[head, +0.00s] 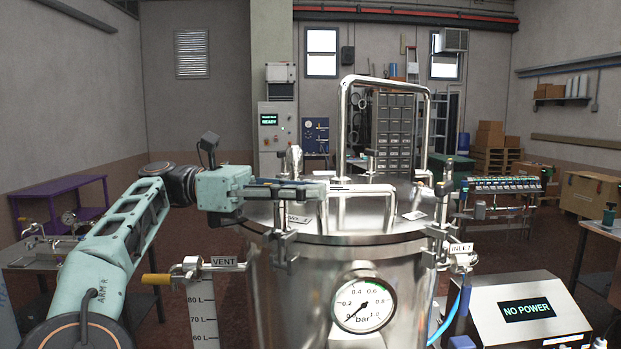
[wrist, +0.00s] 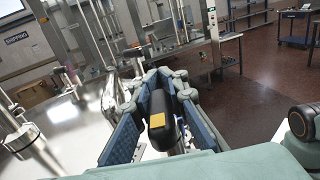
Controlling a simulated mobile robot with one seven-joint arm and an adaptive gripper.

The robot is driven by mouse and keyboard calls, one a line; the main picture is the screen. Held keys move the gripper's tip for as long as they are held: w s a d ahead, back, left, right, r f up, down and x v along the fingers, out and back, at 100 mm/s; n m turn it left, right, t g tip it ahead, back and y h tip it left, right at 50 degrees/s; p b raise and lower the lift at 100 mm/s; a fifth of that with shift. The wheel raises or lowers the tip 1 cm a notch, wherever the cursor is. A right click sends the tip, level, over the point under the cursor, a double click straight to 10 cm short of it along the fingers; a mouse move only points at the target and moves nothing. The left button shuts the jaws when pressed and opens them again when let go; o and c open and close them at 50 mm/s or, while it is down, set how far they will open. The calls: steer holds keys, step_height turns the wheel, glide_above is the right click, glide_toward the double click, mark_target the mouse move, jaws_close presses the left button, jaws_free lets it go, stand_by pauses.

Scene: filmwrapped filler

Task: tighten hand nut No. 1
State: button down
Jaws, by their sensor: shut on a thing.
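My gripper (head: 318,189) reaches in from the left, over the front left rim of the steel vessel's lid (head: 345,222). In the wrist view its blue-padded fingers (wrist: 164,90) are shut on a black piece (wrist: 157,128) with a yellow patch. This appears to be a hand nut's grip, but its number cannot be read. A clamp (head: 283,240) stands on the rim just below the gripper, with a white tag (head: 298,219) beside it whose lettering is too small to read. The fingers hide the clamp's top. Another clamp (head: 440,232) is at the front right rim.
A tall steel hoop (head: 344,110) and a lower handle (head: 320,212) rise from the lid. The pressure gauge (head: 363,303) is on the vessel's front. The VENT valve (head: 190,267) is at left, the INLET valve (head: 461,260) at right. A NO POWER box (head: 527,309) stands at front right.

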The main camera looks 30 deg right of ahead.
steer(key=shift+s+a+m+g+y, duration=0.15)
steer(key=shift+m+g+y, duration=0.45)
steer(key=shift+g, duration=0.1)
steer(key=c, duration=1.9)
jaws_free()
steer(key=shift+a, duration=0.1)
steer(key=shift+r, duration=0.15)
step_height(320, 180, up, 10)
steer(key=shift+f, duration=0.2)
